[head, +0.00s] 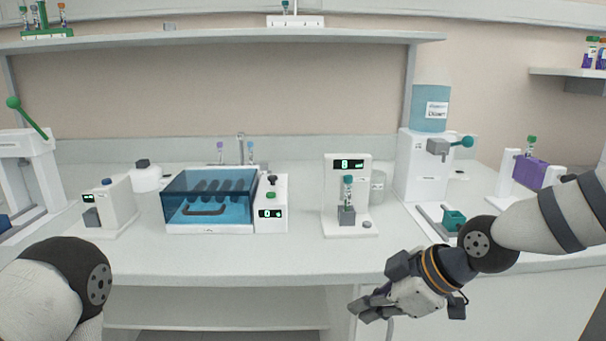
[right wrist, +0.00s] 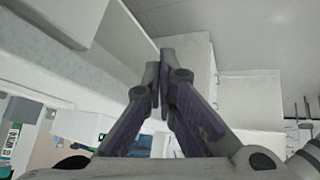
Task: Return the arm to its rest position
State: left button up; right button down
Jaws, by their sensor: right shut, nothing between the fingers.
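My right gripper (head: 366,306) is in the lower right of the head view, in front of the bench's front edge. Its arm comes in from the right and its fingers point left. In the right wrist view the two fingers (right wrist: 162,85) meet at the tips, with nothing between them. My left arm shows only as a rounded link at the lower left of the head view; the left gripper is outside the picture.
The white bench (head: 300,255) carries a blue-lidded bath (head: 208,205), a device holding a teal-capped tube (head: 347,190), a water dispenser (head: 422,165) and a purple rack (head: 530,172). A shelf (head: 230,40) spans the back. The bench's front strip is clear.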

jog(key=s+f+m+g+h, duration=0.25)
jog(key=s+f+m, duration=0.45)
jog(key=s+f, duration=1)
jog(key=s+d+f+m+g+h, duration=0.1)
jog(key=s+d+f+m+h, duration=0.1)
jog(key=s+d, duration=0.4)
jog(key=s+d+f+m+g+h, duration=0.2)
jog(key=s+d+f+m, duration=0.3)
jog(key=s, duration=0.7)
jog(key=shift+s+d+f, duration=0.25)
jog(key=shift+d+f, duration=0.05)
jog(key=shift+d, duration=0.1)
